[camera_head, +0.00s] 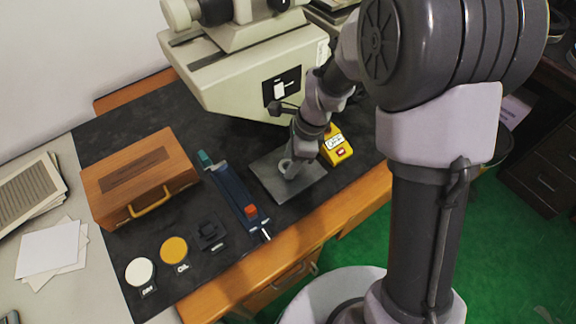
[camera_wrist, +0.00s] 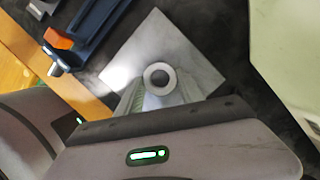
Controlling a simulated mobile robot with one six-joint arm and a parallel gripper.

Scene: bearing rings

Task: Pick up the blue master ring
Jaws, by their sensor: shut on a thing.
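A small round ring (camera_wrist: 160,91) with a dark hole is between my fingertips, over a square grey plate (camera_wrist: 200,50). It looks pale grey rather than blue. My gripper (camera_wrist: 158,84) is shut on this ring. In the head view, my gripper (camera_head: 288,172) points down at the grey plate (camera_head: 290,191), and a small part of the ring (camera_head: 285,163) shows at its tip. I cannot tell whether the ring touches the plate. I see no clearly blue ring elsewhere.
A long blue tool (camera_head: 232,190) with an orange part lies left of the plate. A yellow device (camera_head: 336,146) is close on the right. A large beige machine (camera_head: 240,82) stands behind. A wooden case (camera_head: 135,185), white disc (camera_head: 139,271) and yellow disc (camera_head: 174,250) are further left.

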